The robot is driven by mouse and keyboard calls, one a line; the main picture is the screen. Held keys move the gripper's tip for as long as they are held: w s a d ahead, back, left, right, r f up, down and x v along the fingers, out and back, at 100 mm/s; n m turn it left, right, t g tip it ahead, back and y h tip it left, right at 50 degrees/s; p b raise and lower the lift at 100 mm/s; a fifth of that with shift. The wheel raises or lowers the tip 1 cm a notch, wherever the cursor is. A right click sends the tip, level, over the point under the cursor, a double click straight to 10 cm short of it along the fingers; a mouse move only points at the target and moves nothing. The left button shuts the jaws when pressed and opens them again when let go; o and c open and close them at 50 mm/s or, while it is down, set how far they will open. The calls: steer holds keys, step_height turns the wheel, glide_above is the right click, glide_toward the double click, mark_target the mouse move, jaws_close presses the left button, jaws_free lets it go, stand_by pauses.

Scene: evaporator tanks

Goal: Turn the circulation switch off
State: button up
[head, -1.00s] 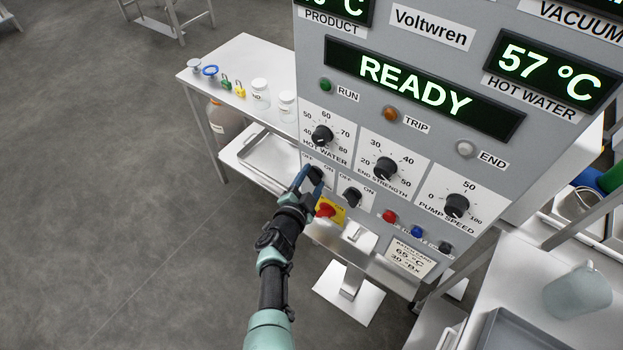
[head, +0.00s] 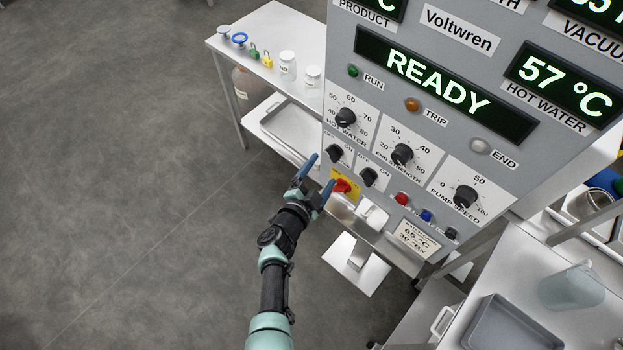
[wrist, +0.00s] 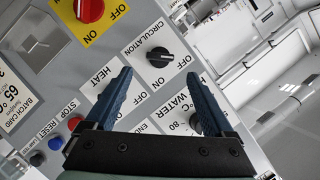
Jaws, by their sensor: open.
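The circulation switch is a black rotary knob on the grey panel, left of the similar heat switch (head: 368,176) in the head view (head: 333,153). In the wrist view the circulation switch (wrist: 159,57) sits beyond the gap between my fingertips, with OFF and ON printed beside it. I cannot tell for sure which mark its pointer faces. My gripper (head: 319,173) is open and empty, in front of the panel's lower left part. Its blue fingers also show in the wrist view (wrist: 158,76), apart from the knob.
A red knob on a yellow plate (head: 342,186) sits just below the circulation switch. Red, blue and black buttons (head: 426,215) are to the right. The hot water dial (head: 345,117) is above. A side table (head: 267,55) with jars stands behind left. Floor at left is clear.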

steer(key=p+v, duration=0.1)
steer(key=v, duration=0.4)
steer(key=shift+s+a+p, duration=0.1)
steer(key=shift+s+p, duration=0.2)
steer(key=shift+s, duration=0.1)
